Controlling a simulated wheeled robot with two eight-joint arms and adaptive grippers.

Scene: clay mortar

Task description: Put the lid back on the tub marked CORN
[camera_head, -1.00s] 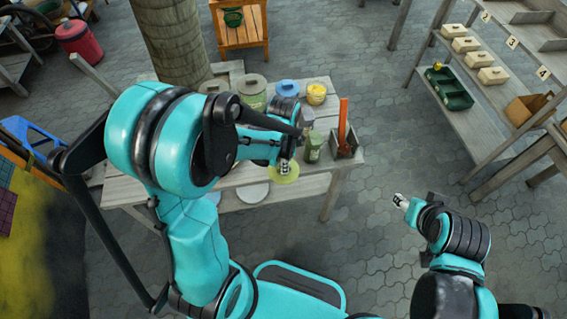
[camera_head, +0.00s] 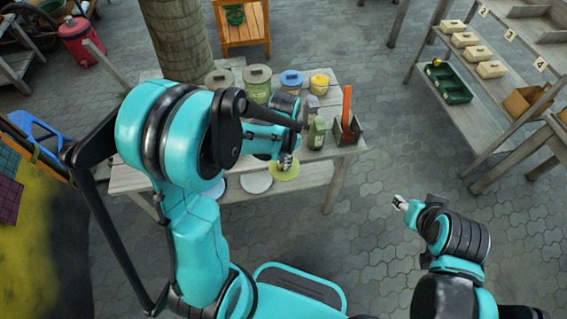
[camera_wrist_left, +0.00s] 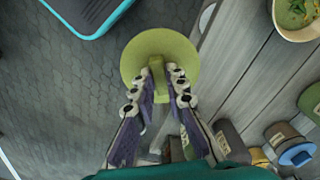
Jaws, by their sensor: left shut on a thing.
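A yellow-green round lid (camera_head: 284,173) hangs at the table's front edge, held by its raised handle. My left gripper (camera_head: 286,160) is shut on that handle; the left wrist view shows the fingers (camera_wrist_left: 162,92) on both sides of it and the lid disc (camera_wrist_left: 135,55) beyond. An open tub (camera_wrist_left: 296,14) with yellow and green contents stands on the table, apart from the lid, at the top right of the wrist view. Its label is not readable, and my arm seems to hide it in the head view. My right gripper (camera_head: 400,202) is away from the table; its jaws are too small to judge.
Grey-lidded (camera_head: 258,80), blue-lidded (camera_head: 291,78) and yellow (camera_head: 320,84) containers stand at the table's back. A green bottle (camera_head: 317,133) and a holder with an orange item (camera_head: 347,104) stand at the right. A shelf (camera_head: 465,107) is farther right, across clear paving.

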